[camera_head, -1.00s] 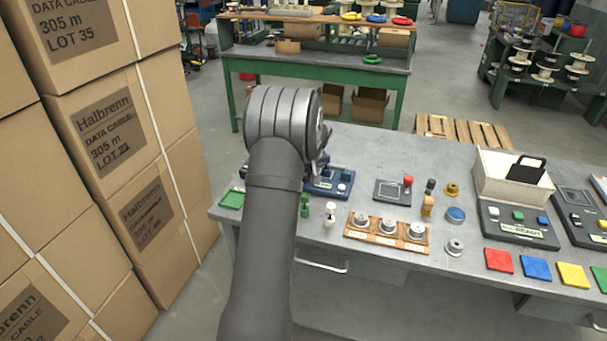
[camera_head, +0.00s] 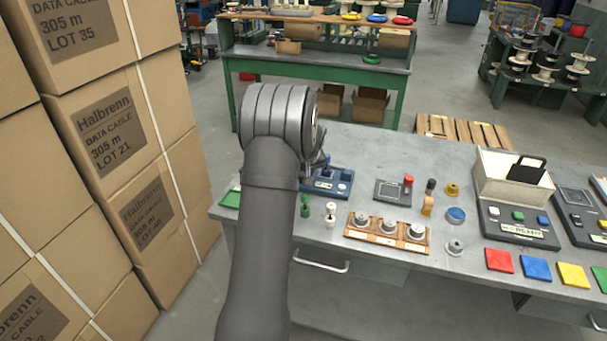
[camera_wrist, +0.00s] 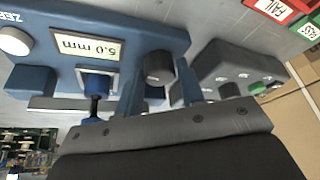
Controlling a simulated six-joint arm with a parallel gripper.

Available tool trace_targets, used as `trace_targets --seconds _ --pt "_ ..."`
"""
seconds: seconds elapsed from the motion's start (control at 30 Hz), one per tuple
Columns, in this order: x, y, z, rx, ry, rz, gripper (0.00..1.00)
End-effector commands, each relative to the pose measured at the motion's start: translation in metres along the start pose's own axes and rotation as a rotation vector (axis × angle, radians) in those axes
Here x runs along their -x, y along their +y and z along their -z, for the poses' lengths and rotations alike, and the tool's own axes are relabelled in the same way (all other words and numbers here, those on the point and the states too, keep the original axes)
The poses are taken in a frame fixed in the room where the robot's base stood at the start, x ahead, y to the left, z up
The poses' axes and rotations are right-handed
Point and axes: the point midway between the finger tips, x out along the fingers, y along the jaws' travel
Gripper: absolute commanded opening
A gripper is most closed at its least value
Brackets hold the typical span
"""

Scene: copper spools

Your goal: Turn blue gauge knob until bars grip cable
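The blue gauge (camera_head: 328,184) stands on the grey bench, partly hidden by my arm in the head view. In the wrist view the blue gauge (camera_wrist: 130,32) shows its display (camera_wrist: 86,50), reading 5.0 mm upside down. A dark grey round knob (camera_wrist: 157,66) sits on the near side of the gauge. My gripper (camera_wrist: 162,75) has one blue finger on each side of this knob, with a narrow gap visible on the right. A blue block (camera_wrist: 28,85) and a dark upright piece (camera_wrist: 95,106) show below the display. I cannot make out the cable for certain.
A white ZERO button (camera_wrist: 14,41) is on the gauge. A dark grey box (camera_wrist: 235,68) stands close on the right. In the head view, a wooden tray (camera_head: 385,238) of metal parts and several coloured pads (camera_head: 499,260) lie to the right. Stacked cartons (camera_head: 112,140) stand left.

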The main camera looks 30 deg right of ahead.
Motion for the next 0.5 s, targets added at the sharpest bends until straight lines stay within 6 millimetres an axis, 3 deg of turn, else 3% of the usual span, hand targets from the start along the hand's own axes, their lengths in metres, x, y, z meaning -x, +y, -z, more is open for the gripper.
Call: trace_targets --seconds 0.07,0.37,0.5 --pt "0.000 0.000 0.000 0.000 0.000 0.000 0.52" --pt "0.001 0.000 0.000 0.001 0.000 0.000 0.52" --pt "0.011 0.000 0.001 0.001 0.001 -0.001 0.52"
